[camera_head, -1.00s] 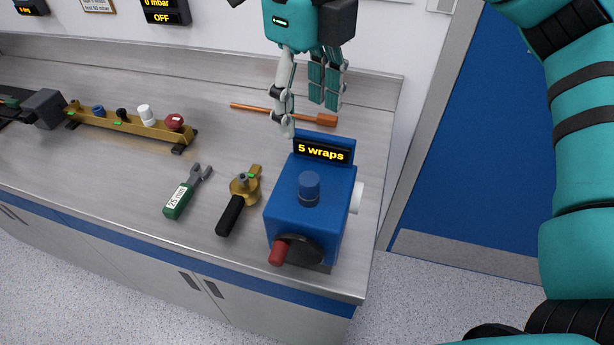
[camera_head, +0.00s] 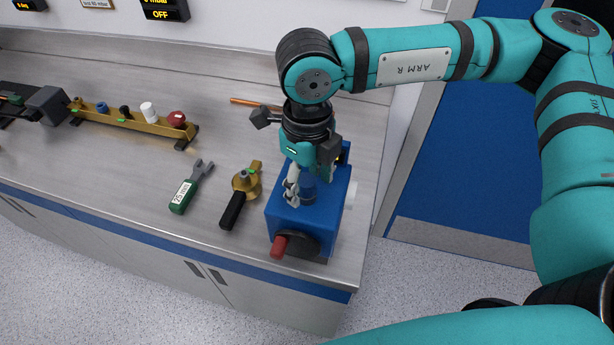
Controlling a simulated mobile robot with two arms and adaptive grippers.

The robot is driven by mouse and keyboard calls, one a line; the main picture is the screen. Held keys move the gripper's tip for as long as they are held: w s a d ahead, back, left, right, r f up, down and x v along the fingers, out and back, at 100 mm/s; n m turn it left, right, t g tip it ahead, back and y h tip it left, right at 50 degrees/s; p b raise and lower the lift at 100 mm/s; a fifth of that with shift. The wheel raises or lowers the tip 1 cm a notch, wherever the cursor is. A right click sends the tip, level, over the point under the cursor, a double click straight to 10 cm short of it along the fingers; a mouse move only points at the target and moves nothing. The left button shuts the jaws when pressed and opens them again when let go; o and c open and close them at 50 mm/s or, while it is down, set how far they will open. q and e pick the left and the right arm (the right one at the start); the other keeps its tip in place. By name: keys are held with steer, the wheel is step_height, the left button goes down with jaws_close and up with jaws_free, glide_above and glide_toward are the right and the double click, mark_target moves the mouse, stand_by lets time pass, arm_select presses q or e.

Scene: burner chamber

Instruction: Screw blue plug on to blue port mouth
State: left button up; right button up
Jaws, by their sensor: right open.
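A blue cylinder (camera_head: 308,191), which looks like the blue plug, stands upright on top of a blue box (camera_head: 287,212) with a crank. My right gripper (camera_head: 300,188) points down over the box with its pale fingers beside the cylinder. It is open; whether a finger touches the cylinder cannot be told, and the far fingers are partly hidden. A brass bar (camera_head: 135,119) at the left carries a small blue fitting (camera_head: 101,107), possibly the blue port mouth, but it is too small to be sure. My left gripper is not in view.
The brass bar also bears black, white (camera_head: 149,111) and red (camera_head: 176,119) pieces. A green 25 mm wrench (camera_head: 181,198) and a brass fitting with a black handle (camera_head: 233,210) lie left of the box. An orange-handled tool lies behind, partly covered by my arm.

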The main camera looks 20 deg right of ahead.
steer(key=shift+f, duration=0.2)
jaws_close()
steer(key=shift+r, duration=0.1)
steer(key=shift+r+b, duration=0.4)
steer(key=shift+b, duration=0.05)
step_height(320, 180, up, 2)
steer(key=shift+a+r+b, duration=0.1)
steer(key=shift+b, duration=0.6)
steer(key=s+a+r+b, duration=0.2)
steer(key=s+a+b, duration=0.3)
steer(key=s+a, duration=0.5)
steer(key=shift+s+a+b, duration=0.15)
steer(key=shift+a+b, duration=0.2)
steer(key=shift+a, duration=0.8)
